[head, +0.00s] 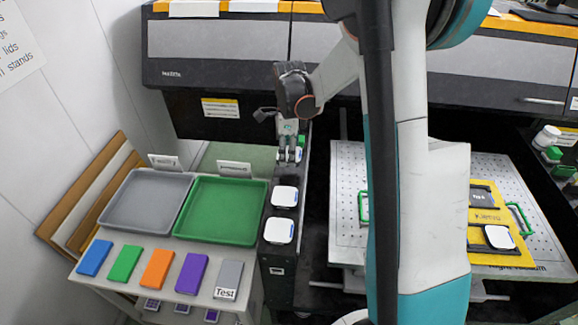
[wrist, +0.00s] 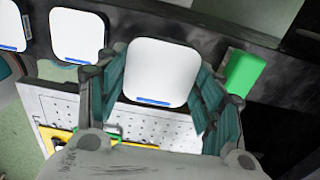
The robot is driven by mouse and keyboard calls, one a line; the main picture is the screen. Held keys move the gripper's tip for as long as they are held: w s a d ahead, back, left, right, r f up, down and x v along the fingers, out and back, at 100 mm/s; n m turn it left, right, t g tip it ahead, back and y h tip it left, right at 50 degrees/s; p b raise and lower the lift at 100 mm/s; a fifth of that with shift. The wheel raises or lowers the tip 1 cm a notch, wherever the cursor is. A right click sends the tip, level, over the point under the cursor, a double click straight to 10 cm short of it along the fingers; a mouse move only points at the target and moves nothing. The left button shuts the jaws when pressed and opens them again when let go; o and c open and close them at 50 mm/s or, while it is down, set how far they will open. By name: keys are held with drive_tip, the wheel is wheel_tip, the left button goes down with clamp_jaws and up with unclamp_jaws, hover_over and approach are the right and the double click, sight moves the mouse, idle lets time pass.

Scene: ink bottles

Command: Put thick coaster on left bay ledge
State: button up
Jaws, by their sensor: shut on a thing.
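My gripper (head: 290,154) is above the far part of a narrow black ledge (head: 266,262). In the wrist view my gripper (wrist: 163,100) has its teal fingers on both sides of a white rounded-square coaster (wrist: 160,70) with a blue strip on its edge, and is shut on it. In the head view the held piece is mostly hidden by the fingers. Two similar white pieces lie in a row on the ledge, a farther one (head: 285,196) and a nearer one (head: 279,231). I cannot tell whether the held coaster touches the ledge.
A green block (wrist: 246,72) is close beside the fingers. Green (head: 246,212) and grey (head: 133,202) trays stand left of the ledge, with coloured blocks in front. At right, another white piece (head: 498,236) lies on a yellow mat (head: 510,258) on a perforated table (head: 345,165).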

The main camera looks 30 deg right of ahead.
sight(289, 171)
drive_tip(key=shift+f+b, duration=0.65)
drive_tip(key=shift+f, duration=1.95)
drive_tip(key=shift+f, duration=0.1)
drive_tip(key=o, duration=1.2)
wheel_tip(289, 171, up, 12)
drive_tip(key=p, duration=0.3)
drive_tip(key=shift+s+r, duration=0.1)
drive_tip(key=shift+r, duration=0.1)
drive_tip(key=s+a+r+n+t, duration=0.2)
drive_tip(key=s+a+r+n, duration=0.1)
drive_tip(key=s+n, duration=0.5)
drive_tip(key=s+a+r+n+t, duration=0.2)
drive_tip(key=s+a+r+n, duration=0.2)
drive_tip(key=s+n, duration=0.3)
drive_tip(key=s+a+r+n+t, duration=0.3)
drive_tip(key=s+a+r+n, duration=0.1)
drive_tip(key=s+n, duration=0.4)
drive_tip(key=shift+s+a+n, duration=0.3)
drive_tip(key=shift+a+n, duration=0.25)
drive_tip(key=shift+n, duration=0.35)
